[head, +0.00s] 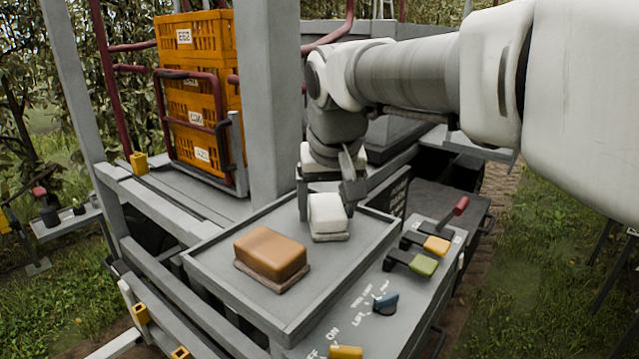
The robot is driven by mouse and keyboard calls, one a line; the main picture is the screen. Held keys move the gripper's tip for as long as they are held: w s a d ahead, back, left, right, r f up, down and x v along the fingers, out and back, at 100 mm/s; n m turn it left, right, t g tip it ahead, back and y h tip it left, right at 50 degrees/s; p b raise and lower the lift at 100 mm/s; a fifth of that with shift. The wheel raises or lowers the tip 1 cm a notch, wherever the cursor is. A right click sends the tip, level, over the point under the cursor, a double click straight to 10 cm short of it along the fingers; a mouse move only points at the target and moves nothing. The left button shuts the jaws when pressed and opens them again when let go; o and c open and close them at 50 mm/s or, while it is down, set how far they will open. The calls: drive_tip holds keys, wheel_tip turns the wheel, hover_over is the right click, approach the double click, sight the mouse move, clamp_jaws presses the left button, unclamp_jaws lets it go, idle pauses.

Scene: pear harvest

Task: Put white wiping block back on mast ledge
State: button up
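The white wiping block (327,213) is at the back of a grey raised-edge tray ledge (219,278), just in front of the mast (268,100). It has a greyish pad along its bottom and looks upright, at or very near the tray floor. My gripper (327,197) points down over it, one finger at its left side and one at its right. Whether the fingers press on the block or stand slightly apart from it is not clear. A brown block (271,253) with a similar pad lies to the front left on the same tray.
Stacked orange crates (197,90) stand behind red rails at the back left. The tray's right front is clear.

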drive_tip(key=shift+o, duration=1.1)
drive_tip(key=shift+r, duration=0.1)
drive_tip(key=shift+r, duration=0.3)
drive_tip(key=a+v, duration=0.1)
drive_tip(key=v, duration=1)
drive_tip(key=s+d+f, duration=0.6)
drive_tip(key=s+f, duration=0.1)
drive_tip(key=f, duration=0.2)
drive_tip(key=s+d+f+m+t, duration=0.1)
drive_tip(key=s+d+f, duration=0.6)
drive_tip(key=f, duration=0.2)
drive_tip(key=shift+s+f+h, duration=0.15)
drive_tip(key=shift+f+h, duration=0.15)
drive_tip(key=shift+f, duration=0.1)
